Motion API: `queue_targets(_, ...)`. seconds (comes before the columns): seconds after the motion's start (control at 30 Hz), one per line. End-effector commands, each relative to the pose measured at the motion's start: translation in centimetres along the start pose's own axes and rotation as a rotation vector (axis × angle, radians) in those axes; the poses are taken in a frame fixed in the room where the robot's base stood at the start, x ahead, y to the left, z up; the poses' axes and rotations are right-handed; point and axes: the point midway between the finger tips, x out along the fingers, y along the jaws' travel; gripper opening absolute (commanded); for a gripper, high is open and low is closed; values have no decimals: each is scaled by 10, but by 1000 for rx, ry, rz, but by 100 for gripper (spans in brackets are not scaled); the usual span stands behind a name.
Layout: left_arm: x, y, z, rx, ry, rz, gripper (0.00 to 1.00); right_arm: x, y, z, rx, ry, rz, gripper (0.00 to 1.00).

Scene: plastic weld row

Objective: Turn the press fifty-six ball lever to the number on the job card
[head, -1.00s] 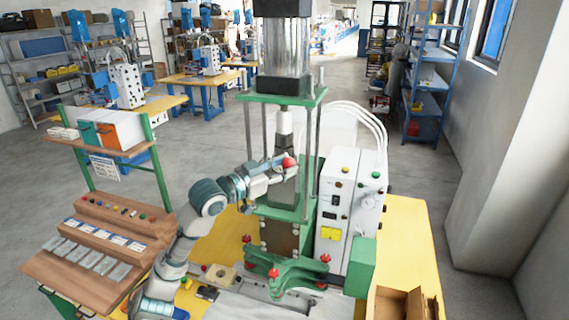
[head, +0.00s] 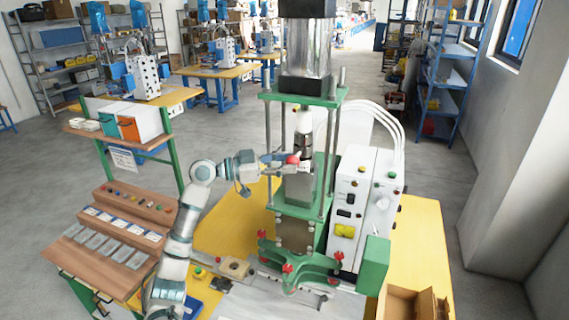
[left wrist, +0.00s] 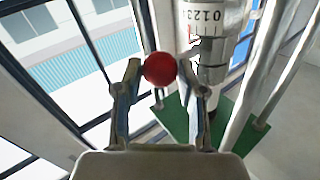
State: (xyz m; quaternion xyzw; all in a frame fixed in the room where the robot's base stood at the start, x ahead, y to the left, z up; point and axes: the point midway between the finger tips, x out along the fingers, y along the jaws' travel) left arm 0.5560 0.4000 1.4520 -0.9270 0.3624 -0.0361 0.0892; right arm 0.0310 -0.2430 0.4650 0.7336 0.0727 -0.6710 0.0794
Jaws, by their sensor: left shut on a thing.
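The lever's red ball (head: 293,159) is on the green press (head: 290,225), in front of its silver upright column. My left gripper (head: 284,164) reaches it from the left and is shut on it. In the left wrist view the red ball (left wrist: 160,67) sits between the two fingers (left wrist: 159,80). Beside it a silver collar (left wrist: 208,45) carries a printed scale; 0, 1 and 2 are readable, with another digit cut by the collar's edge. A white printed sheet (head: 123,160) hangs under the left shelf; its print is too small to read. My right gripper is out of view.
A white control box (head: 350,205) stands right of the press on the yellow table (head: 425,235). An open cardboard box (head: 405,305) is at the front right. A wooden rack (head: 125,225) with cards and coloured buttons stands at left. Steel rods flank the press column.

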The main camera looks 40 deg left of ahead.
Motion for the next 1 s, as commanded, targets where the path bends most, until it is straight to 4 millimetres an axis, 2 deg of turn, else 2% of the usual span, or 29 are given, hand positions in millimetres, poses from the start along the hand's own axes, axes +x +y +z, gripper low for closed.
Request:
queue_targets(0.2,0,0,-2,0,5,-3,0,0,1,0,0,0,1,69)
queue_targets(0.23,0,0,-2,0,5,-3,45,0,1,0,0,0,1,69)
queue_targets(0.3,0,0,-2,0,4,-3,62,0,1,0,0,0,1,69)
queue_targets(0.7,-7,0,0,-1,0,-1,64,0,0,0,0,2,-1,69)
queue_targets(0.87,-33,-1,1,-1,-1,-2,64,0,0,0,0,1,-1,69)
queue_targets(1.0,-66,-2,2,-2,-1,-2,64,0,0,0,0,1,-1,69)
